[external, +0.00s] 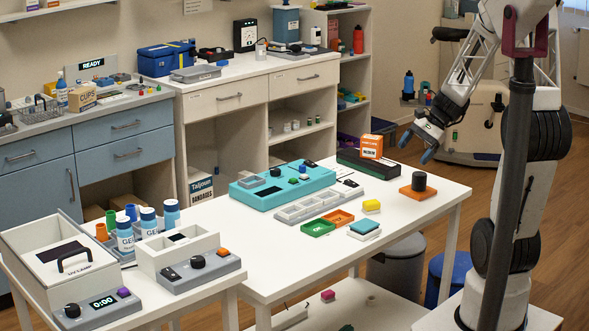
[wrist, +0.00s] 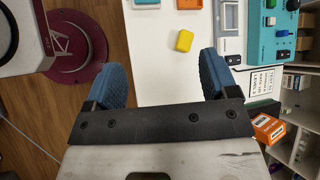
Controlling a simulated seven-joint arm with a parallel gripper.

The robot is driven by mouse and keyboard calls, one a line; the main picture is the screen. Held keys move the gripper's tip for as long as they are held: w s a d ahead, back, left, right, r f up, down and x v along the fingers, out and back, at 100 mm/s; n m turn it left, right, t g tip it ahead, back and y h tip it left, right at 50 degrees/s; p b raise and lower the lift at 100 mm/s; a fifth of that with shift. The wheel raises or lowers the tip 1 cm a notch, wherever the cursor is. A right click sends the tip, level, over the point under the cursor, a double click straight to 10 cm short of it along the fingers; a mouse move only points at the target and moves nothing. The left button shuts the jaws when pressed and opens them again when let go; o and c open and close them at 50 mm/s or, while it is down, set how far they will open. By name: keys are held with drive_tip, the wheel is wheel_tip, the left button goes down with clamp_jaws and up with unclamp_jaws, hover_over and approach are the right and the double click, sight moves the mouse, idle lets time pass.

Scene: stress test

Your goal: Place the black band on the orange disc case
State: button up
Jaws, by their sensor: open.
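In the external view a flat orange square piece (external: 411,193) lies near the right end of the white table. A short black cylinder (external: 418,181) stands upright on it. These two best fit the orange disc case and the black band, but I cannot tell for certain. Neither shows clearly in the wrist view. My gripper (external: 416,148) is above and slightly behind them in the picture, pointing down to the left. It is open and empty; in the wrist view the blue fingers of my gripper (wrist: 163,82) are wide apart over bare tabletop.
A yellow block (external: 371,206), a teal-topped pad (external: 364,229), an orange tray (external: 338,218) and a green tray (external: 318,229) lie mid-table. A turquoise device (external: 262,194) is at the back. The table's front right is clear.

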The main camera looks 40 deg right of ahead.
drive_tip(key=s+a+r+n+h, duration=0.8)
drive_tip(key=s+a+r+n, duration=0.3)
drive_tip(key=s+a+n, duration=0.2)
drive_tip(key=shift+a+r+n+g, duration=0.25)
drive_tip(key=shift+a+n, duration=0.75)
drive_tip(key=shift+n, duration=0.5)
